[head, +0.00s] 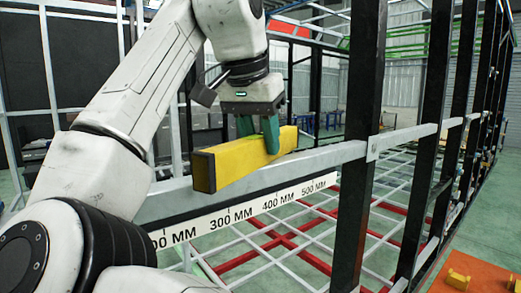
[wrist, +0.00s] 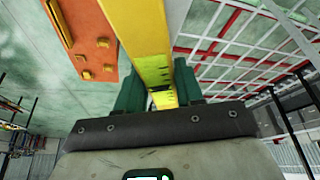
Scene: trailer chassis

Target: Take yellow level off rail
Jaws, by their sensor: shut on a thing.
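The yellow level (head: 236,163) is a long bar with a dark end cap facing the camera. In the head view it is at the grey rail (head: 335,157), angled a little across it. I cannot tell whether it touches the rail or hangs just above it. My gripper (head: 271,136) comes down from above with green fingers shut on the level's far half. In the wrist view the level (wrist: 140,35) runs up from between the fingers (wrist: 158,97), with dark marks on its side. The fingers hide part of the level.
A white measuring strip (head: 250,212) runs along the rail's side. Black upright posts (head: 359,150) stand to the right. Red and white floor-level bars (head: 300,237) lie below. An orange plate with yellow pieces (head: 460,277) is at lower right, also in the wrist view (wrist: 88,36).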

